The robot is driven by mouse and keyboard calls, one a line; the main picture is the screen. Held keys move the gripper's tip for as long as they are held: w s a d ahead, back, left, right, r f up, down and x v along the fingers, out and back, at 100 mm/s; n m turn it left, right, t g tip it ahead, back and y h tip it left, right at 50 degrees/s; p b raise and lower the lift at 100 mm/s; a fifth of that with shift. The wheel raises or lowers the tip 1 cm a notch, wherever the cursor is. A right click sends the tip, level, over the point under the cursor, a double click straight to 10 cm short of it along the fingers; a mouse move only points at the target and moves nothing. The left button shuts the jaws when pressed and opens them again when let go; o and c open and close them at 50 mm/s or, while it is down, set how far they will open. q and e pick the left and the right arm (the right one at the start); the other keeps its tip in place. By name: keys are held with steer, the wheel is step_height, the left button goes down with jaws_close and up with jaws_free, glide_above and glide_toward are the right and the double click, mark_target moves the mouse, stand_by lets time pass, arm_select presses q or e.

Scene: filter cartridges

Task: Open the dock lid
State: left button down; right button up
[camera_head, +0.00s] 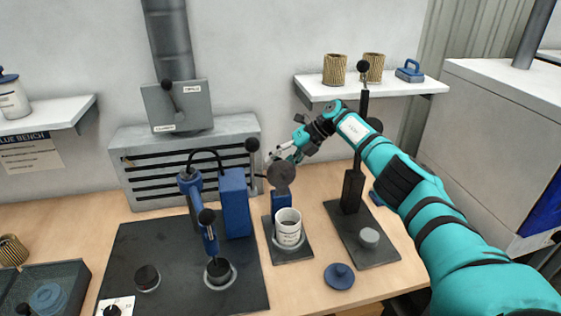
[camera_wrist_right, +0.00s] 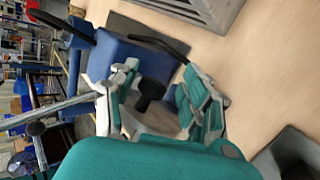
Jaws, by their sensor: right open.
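The dock (camera_head: 302,248) is a small dark base on the table with a blue post (camera_head: 281,200) at its back. A white cartridge (camera_head: 288,228) stands upright in its ring. A dark round lid (camera_head: 281,174) stands raised at the top of the post, its flat face towards the head camera, so the cartridge's top is uncovered. My right gripper (camera_head: 278,155) is just above and behind the lid, open. In the right wrist view a black knob (camera_wrist_right: 150,92) shows between its spread fingers (camera_wrist_right: 160,112); I cannot tell whether they touch it. My left gripper is out of view.
A blue device with a lever (camera_head: 235,203) stands on a black mat (camera_head: 185,300) to the left. A black press (camera_head: 352,190) stands to the right, close to my forearm. A slotted grey unit (camera_head: 190,165) is behind. A blue cap (camera_head: 339,276) lies in front.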

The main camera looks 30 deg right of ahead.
step_height(320, 180, up, 10)
steer(key=shift+r, duration=0.1)
steer(key=shift+d, duration=0.1)
stand_by(0.3)
